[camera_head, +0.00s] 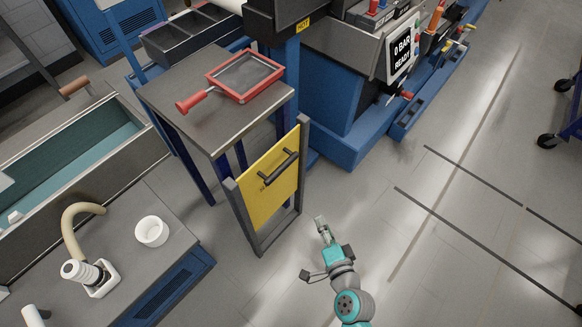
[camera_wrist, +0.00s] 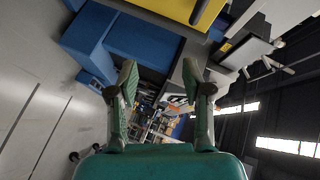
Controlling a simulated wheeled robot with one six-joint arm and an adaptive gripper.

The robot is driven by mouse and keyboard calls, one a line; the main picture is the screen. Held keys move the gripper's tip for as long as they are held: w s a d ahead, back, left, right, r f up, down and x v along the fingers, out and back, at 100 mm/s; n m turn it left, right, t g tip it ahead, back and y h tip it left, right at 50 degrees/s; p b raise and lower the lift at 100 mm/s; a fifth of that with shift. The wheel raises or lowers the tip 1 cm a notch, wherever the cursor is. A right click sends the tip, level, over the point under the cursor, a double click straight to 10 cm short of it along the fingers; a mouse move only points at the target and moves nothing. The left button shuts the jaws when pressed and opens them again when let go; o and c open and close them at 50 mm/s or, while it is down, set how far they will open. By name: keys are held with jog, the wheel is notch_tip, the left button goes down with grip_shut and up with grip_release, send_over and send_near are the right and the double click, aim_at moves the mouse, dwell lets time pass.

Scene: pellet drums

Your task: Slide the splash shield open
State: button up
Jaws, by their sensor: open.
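The splash shield (camera_head: 268,199) is a yellow panel in a dark grey upright frame beside the table, in the middle of the head view. A black bar handle (camera_head: 279,167) sits slantwise on its upper part. A yellow part with a dark bar, likely the shield and its handle, shows at the top edge of the wrist view (camera_wrist: 180,8). My gripper (camera_head: 321,222) is to the right of the frame and apart from it, lower in the picture than the handle. In the wrist view my gripper (camera_wrist: 160,77) has its two fingers spread, with nothing between them.
A grey table (camera_head: 180,83) bears a red-framed sieve (camera_head: 245,76). A blue machine (camera_head: 340,130) with a screen stands behind. A white cup (camera_head: 152,231) and a beige hose (camera_head: 75,220) are at lower left.

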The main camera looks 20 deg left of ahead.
aim_at(282, 168)
jog(key=w+a+y, duration=0.1)
jog(key=w+a, duration=0.3)
jog(key=a, duration=0.1)
jog(key=w+a+r+y, duration=0.1)
jog(key=w+a, duration=0.4)
jog(key=a, duration=0.1)
jog(key=w+a+g+y, duration=0.1)
jog(key=w+a, duration=0.4)
jog(key=a, duration=0.1)
jog(key=shift+w+a+r+m, duration=0.15)
jog(key=shift+a+r+m, duration=0.1)
jog(key=shift+m, duration=0.15)
grip_shut()
